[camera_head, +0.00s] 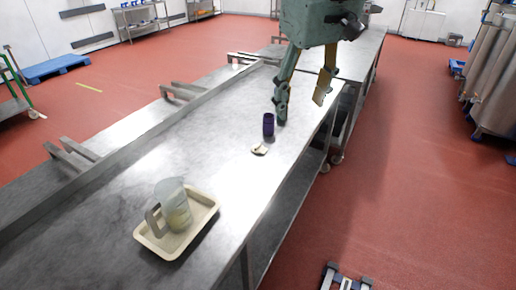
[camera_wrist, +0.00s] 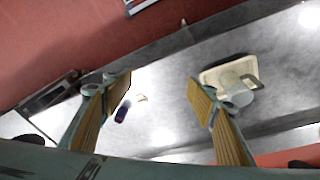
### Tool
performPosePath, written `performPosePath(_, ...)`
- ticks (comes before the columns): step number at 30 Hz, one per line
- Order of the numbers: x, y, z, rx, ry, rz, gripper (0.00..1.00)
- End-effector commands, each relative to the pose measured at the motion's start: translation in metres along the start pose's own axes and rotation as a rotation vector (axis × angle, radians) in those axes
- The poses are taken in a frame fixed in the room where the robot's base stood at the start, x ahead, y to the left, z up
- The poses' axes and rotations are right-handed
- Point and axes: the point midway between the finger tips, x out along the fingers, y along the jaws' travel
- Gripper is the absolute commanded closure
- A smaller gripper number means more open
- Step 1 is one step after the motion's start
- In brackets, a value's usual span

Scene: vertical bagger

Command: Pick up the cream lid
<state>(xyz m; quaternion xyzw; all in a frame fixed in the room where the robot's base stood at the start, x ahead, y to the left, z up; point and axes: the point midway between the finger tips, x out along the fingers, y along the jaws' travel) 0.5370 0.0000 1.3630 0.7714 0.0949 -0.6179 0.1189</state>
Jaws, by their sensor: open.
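A small cream-white flat piece, which looks like the cream lid (camera_head: 259,150), lies on the steel table just in front of a dark purple cylinder. In the wrist view the lid (camera_wrist: 141,98) is tiny, near the left finger's tip. My gripper (camera_head: 301,101) is open and empty, above the table's right edge, behind and to the right of the lid. The lid's exact shape is too small to tell.
The purple cylinder (camera_head: 268,125) stands close to the lid; it also shows in the wrist view (camera_wrist: 121,114). A cream tray (camera_head: 151,244) holding a clear jug (camera_head: 173,205) sits at the table's near end. The steel table (camera_head: 200,150) is clear between tray and lid.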

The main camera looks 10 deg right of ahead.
Motion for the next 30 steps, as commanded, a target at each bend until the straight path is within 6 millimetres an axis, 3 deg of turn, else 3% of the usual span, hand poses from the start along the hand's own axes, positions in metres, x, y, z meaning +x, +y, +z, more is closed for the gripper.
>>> performPosePath(14, 0.032, 0.024, -0.078, -0.095, -0.038, -0.014, 0.47)
performPosePath(30, 0.087, 0.049, -0.157, -0.202, -0.077, -0.033, 0.47)
